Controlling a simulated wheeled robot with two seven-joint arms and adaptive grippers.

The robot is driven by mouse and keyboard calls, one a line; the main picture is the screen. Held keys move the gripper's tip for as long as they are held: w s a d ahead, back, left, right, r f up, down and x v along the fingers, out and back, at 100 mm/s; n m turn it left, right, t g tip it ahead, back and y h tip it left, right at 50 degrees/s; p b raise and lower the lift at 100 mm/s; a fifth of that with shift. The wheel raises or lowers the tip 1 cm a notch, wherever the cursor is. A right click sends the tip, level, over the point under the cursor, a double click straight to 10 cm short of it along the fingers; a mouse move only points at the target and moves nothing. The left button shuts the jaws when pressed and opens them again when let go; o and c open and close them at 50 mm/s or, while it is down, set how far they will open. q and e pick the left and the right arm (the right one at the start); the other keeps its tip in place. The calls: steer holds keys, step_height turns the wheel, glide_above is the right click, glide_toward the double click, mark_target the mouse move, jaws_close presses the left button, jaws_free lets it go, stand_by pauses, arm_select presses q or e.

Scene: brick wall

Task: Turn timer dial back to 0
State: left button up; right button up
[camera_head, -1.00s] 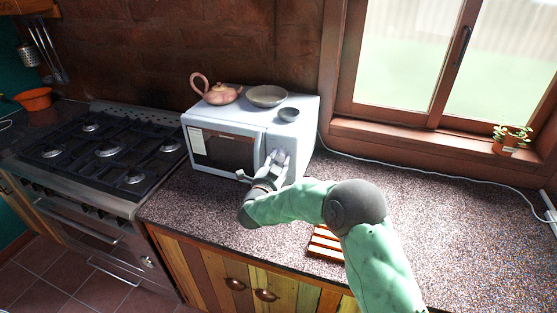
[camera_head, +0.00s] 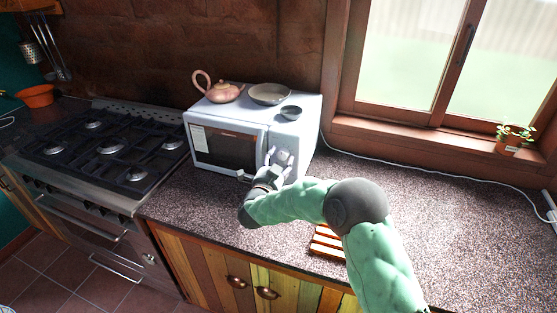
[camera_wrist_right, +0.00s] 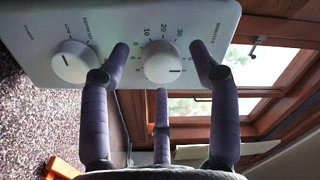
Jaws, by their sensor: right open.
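The white microwave (camera_head: 294,131) stands on the counter with its control panel at its right front. In the right wrist view the panel (camera_wrist_right: 105,30) carries two round white knobs. The timer dial (camera_wrist_right: 163,62), with numbers and the word MINUTES beside it, has a dark pointer mark on its right side. My right gripper (camera_wrist_right: 162,52) is open, with two purple fingertips on either side of the timer dial. I cannot tell whether they touch it. The other knob (camera_wrist_right: 73,62) lies left of the left finger. In the head view my right gripper (camera_head: 277,170) is at the panel.
A gas stove (camera_head: 100,150) is at left. A slatted wooden rack (camera_head: 326,241) lies near my arm. The right counter is mostly clear.

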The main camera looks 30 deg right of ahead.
steer(key=v, duration=1.1)
steer(key=shift+s+a, duration=0.2)
steer(key=shift+a, duration=0.05)
